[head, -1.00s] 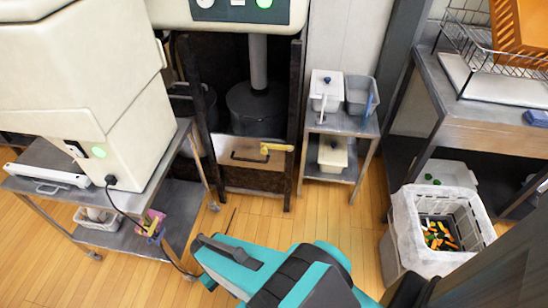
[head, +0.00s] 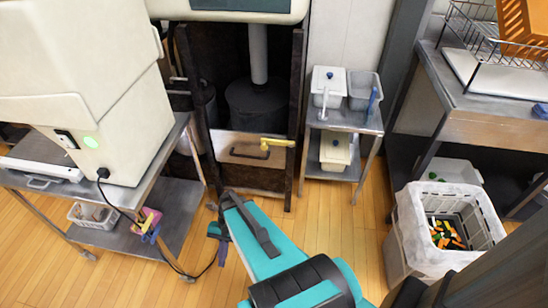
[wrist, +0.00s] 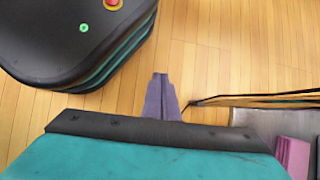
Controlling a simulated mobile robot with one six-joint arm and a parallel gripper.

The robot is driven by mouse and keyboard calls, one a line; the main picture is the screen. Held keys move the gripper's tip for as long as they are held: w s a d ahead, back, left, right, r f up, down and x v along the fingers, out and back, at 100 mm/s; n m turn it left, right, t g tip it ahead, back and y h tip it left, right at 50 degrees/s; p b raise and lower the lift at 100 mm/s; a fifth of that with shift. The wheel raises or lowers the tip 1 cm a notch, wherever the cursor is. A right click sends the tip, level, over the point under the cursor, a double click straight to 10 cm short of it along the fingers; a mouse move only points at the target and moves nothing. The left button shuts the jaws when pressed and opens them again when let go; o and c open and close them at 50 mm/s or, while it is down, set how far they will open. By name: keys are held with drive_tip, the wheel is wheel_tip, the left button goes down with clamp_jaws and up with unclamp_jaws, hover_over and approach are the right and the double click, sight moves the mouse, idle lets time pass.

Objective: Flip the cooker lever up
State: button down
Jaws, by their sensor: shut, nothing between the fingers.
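The cooker is the tall dark-framed unit in the middle of the head view, with a grey pot (head: 258,105) inside it. A yellow lever (head: 278,142) sits at the right end of its low front panel (head: 240,150) and lies roughly horizontal. My gripper (wrist: 160,80) shows in the wrist view with its purple fingers together and nothing between them, above bare floor. In the head view my teal arm reaches up from the bottom, below and in front of the cooker. The fingers are well apart from the lever, which is not in the wrist view.
A metal cart (head: 180,205) with a large cream machine (head: 85,90) stands at left, a cable hanging from it. A small rack (head: 345,122) with white bins stands right of the cooker. A white crate (head: 405,215) stands at right. The floor between is open.

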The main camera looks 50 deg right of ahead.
drive_tip(key=w+d+r+m+t+y+b, duration=0.1)
drive_tip(key=w+d+r+m+t+b, duration=0.2)
drive_tip(key=d, duration=0.5)
drive_tip(key=w+d+m+t+y+b, duration=0.1)
drive_tip(key=w+d+m+t, duration=0.2)
drive_tip(key=d+m, duration=0.35)
drive_tip(key=w+d+r+m+t+y+b, duration=0.15)
drive_tip(key=w+d, duration=0.25)
drive_tip(key=d, duration=0.5)
drive_tip(key=s+d+r+m+t+b, duration=0.2)
drive_tip(key=s+d+r+m+t, duration=0.1)
drive_tip(key=d, duration=0.5)
drive_tip(key=s+d+r+m+t+h+b, duration=0.1)
drive_tip(key=s+d+r+m+t+b, duration=0.1)
drive_tip(key=d, duration=0.6)
drive_tip(key=s+d+r+m+t+h+b, duration=0.1)
drive_tip(key=s+d+r+m+t+b, duration=0.1)
drive_tip(key=d+r, duration=0.4)
drive_tip(key=s+d+m+t, duration=0.1)
drive_tip(key=s+d+m, duration=0.1)
drive_tip(key=d, duration=0.1)
drive_tip(key=shift+r+t, duration=0.3)
drive_tip(key=shift+t, duration=0.05)
drive_tip(key=shift+w, duration=0.1)
drive_tip(key=w+a+r+b, duration=0.1)
drive_tip(key=w+a, duration=0.4)
drive_tip(key=w, duration=0.5)
drive_tip(key=shift+a+r+b, duration=0.15)
drive_tip(key=shift+b, duration=0.4)
